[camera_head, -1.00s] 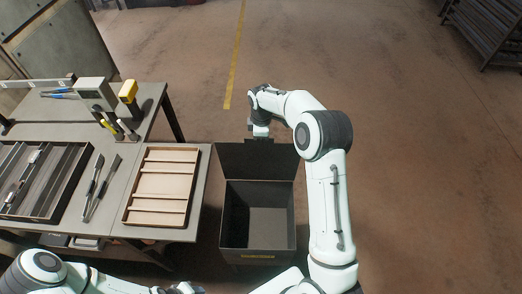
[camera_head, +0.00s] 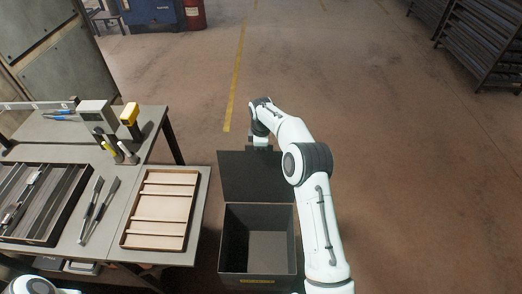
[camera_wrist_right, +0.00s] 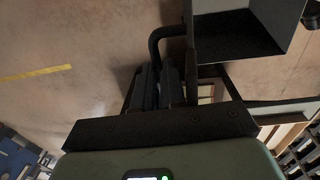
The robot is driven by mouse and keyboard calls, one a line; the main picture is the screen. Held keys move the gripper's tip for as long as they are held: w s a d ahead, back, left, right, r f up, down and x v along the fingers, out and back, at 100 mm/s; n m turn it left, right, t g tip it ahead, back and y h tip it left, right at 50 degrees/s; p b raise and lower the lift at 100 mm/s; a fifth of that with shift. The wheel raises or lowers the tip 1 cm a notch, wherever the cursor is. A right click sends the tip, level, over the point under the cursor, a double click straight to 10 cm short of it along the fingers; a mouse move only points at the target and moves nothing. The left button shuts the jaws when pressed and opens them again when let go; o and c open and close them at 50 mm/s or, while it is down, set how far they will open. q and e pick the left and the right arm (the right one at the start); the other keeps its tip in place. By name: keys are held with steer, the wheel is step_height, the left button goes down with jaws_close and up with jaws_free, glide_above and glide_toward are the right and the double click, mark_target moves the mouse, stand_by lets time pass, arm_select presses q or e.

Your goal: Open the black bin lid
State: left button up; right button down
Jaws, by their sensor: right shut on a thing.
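The black bin (camera_head: 228,240) stands on the floor right of the workbench, open at the top and empty inside. Its black lid (camera_head: 250,178) is swung up and leans back beyond the bin's far edge. My right gripper (camera_head: 262,146) is at the lid's top edge. In the right wrist view, its dark fingers (camera_wrist_right: 157,88) are closed on the lid's curved black handle (camera_wrist_right: 165,38). The gripped part is hidden between the fingers. My left gripper is out of view; only a bit of the left arm shows at the bottom left.
The workbench (camera_head: 205,205) on the left holds a wooden divided tray (camera_head: 124,238), pen-like tools (camera_head: 97,212) and a dark sorting tray (camera_head: 62,228). Open floor lies right of and behind the bin. Metal racks (camera_head: 485,45) stand far at the top right.

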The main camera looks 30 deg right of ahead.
steer(key=c, duration=1.2)
jaws_free()
steer(key=shift+s+d+f, duration=0.1)
steer(key=shift+d+f, duration=0.2)
steer(key=shift+f, duration=0.45)
step_height(320, 180, up, 15)
steer(key=a, duration=0.1)
steer(key=shift+s, duration=0.25)
steer(key=shift+f, duration=0.1)
